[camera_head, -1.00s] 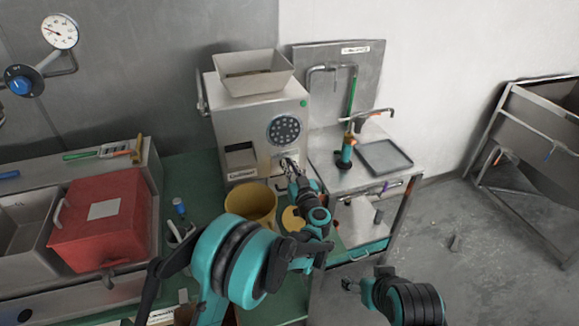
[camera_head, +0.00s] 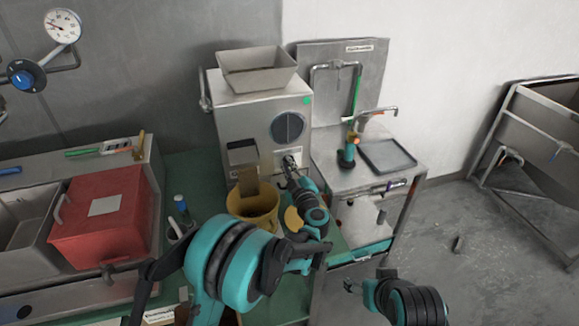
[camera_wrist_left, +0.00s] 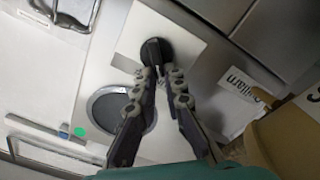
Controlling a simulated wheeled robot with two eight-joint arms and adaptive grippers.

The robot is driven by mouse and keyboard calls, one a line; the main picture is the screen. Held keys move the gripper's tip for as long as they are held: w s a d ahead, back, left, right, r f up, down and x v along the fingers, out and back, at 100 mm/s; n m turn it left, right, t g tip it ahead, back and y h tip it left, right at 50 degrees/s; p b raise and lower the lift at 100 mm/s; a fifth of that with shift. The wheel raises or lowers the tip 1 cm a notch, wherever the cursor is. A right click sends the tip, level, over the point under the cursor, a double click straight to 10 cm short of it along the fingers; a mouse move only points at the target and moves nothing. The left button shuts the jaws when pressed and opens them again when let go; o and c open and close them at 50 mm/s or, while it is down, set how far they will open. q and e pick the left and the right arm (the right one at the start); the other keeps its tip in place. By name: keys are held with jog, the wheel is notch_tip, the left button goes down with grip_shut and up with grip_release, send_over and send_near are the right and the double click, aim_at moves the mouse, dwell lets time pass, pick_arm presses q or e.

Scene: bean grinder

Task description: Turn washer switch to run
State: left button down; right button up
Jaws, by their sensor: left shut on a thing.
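The switch is a black round knob (camera_wrist_left: 156,48) on a white plate in the left wrist view. In the head view it sits low on the front of the grey metal machine (camera_head: 240,122), mostly hidden by my gripper. My left gripper (camera_head: 290,162) reaches this front, and its fingertips (camera_wrist_left: 160,72) are closed on the knob. A dark round window (camera_head: 288,127) is above the gripper; it also shows in the wrist view (camera_wrist_left: 112,106). My right gripper (camera_head: 350,286) hangs low over the floor, away from the machine; its fingers are too small to judge.
A yellow bucket (camera_head: 240,206) stands below the machine's chute, with a brown band (camera_head: 249,181) reaching down into it. A hopper (camera_head: 257,70) tops the machine. A sink counter with a tray (camera_head: 388,156) is at right. A red box (camera_head: 98,232) is at left.

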pick_arm(q)
jog(key=shift+a+f+n, duration=0.1)
jog(key=shift+f+n, duration=0.05)
jog(key=shift+n, duration=0.75)
jog(key=c, duration=1.6)
grip_release()
jog(key=v, duration=1.2)
